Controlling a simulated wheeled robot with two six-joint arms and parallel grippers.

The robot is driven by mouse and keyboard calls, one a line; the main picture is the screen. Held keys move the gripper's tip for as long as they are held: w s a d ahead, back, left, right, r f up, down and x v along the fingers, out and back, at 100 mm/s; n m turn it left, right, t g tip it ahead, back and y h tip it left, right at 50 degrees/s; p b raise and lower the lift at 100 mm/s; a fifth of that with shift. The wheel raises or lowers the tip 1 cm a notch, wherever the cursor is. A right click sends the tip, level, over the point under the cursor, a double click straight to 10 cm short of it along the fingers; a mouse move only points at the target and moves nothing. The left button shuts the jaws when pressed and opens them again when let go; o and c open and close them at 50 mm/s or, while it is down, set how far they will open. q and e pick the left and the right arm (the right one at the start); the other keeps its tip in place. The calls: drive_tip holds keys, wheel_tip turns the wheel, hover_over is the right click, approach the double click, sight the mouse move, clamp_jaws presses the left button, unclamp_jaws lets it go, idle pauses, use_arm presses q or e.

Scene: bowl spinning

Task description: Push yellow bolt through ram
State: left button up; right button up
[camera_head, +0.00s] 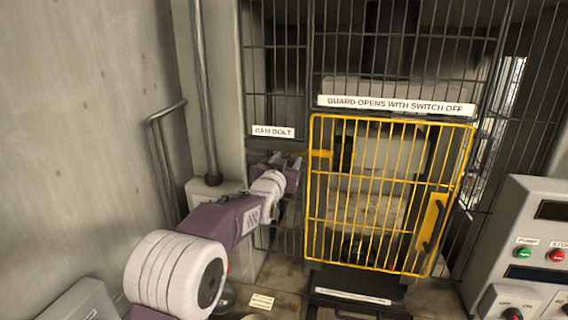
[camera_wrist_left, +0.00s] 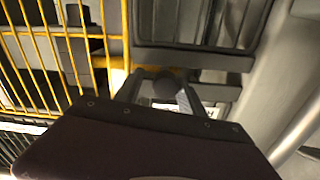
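The yellow bolt (camera_head: 319,154) shows as a short horizontal bar behind the left side of the yellow guard, right of the RAM BOLT label (camera_head: 273,132). My left gripper (camera_head: 285,161) is at the cage, below that label and just left of the bolt. In the left wrist view its two fingers (camera_wrist_left: 163,92) stand apart, with a dark round knob (camera_wrist_left: 167,87) between them; I cannot tell whether they touch it. A yellow piece (camera_wrist_left: 117,77) shows left of the fingers there. The ram (camera_head: 385,155) is partly hidden behind the guard bars. My right gripper is not in view.
The yellow barred guard (camera_head: 312,215) is closed in front of the press, with a handle plate (camera_head: 431,228) at its right. A control panel (camera_head: 530,235) stands at the lower right. A pipe (camera_head: 205,90) and a bent rail (camera_head: 158,150) are at the left.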

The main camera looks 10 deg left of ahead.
use_arm(q)
drive_tip(key=shift+d, duration=0.25)
drive_tip(key=shift+s+a, duration=0.1)
drive_tip(key=shift+a, duration=0.2)
drive_tip(key=shift+s+a+f+b, duration=0.2)
drive_tip(key=shift+s+b, duration=0.1)
drive_tip(key=shift+b, duration=0.25)
drive_tip(key=s+b, duration=0.4)
drive_tip(key=s, duration=0.4)
drive_tip(key=shift+s+r+b, duration=0.15)
drive_tip(key=shift+r+b, duration=0.1)
drive_tip(key=shift+b, duration=0.1)
drive_tip(key=shift+d, duration=0.15)
